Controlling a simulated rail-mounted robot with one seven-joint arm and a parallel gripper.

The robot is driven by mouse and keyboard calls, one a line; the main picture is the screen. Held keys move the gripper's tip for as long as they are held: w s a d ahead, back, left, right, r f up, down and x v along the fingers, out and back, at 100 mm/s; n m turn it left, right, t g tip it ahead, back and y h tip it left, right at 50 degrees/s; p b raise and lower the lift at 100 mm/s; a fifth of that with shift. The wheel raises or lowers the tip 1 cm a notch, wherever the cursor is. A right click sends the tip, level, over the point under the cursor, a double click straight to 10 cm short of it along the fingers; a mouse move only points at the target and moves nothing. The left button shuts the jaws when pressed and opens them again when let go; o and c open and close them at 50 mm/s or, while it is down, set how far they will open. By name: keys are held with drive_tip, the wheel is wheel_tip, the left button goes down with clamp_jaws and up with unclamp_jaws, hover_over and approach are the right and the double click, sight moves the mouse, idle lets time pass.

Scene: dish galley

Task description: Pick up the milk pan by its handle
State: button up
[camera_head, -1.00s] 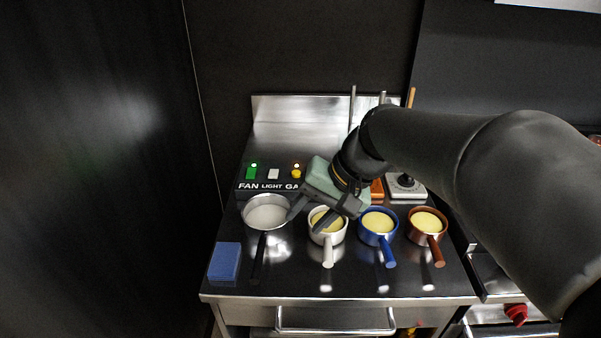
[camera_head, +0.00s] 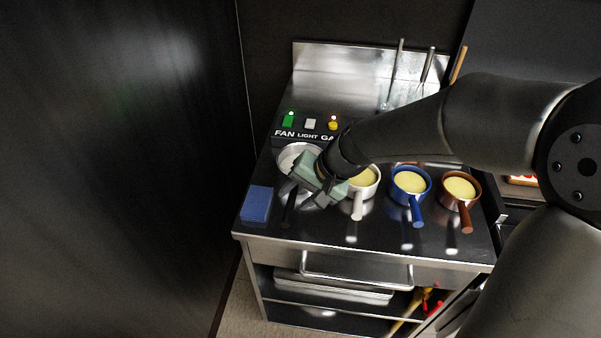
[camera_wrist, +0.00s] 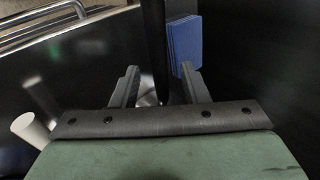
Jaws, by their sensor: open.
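The milk pan (camera_head: 285,158) is a steel pan with pale contents at the left of the row on the counter. My gripper hides much of it. Its long black handle (camera_head: 288,211) points toward the front edge. In the wrist view the dark handle (camera_wrist: 154,40) runs between the two fingers. My gripper (camera_head: 306,198) is open and tilted down over the front of the pan, near where the handle begins. The wrist view shows my gripper (camera_wrist: 160,72) with its fingers apart on either side of the handle; I cannot tell whether they touch it.
A white pan (camera_head: 357,205) stands close to the right of my gripper, then a blue pan (camera_head: 417,211) and a brown pan (camera_head: 467,220), all with yellow contents. A blue block (camera_head: 256,204) lies left of the handle. A switch panel (camera_head: 309,134) is behind.

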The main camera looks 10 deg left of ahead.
drive_tip(key=shift+x, duration=1.5)
drive_tip(key=shift+w, duration=0.1)
clamp_jaws()
drive_tip(key=shift+r, duration=0.1)
drive_tip(key=shift+r, duration=0.1)
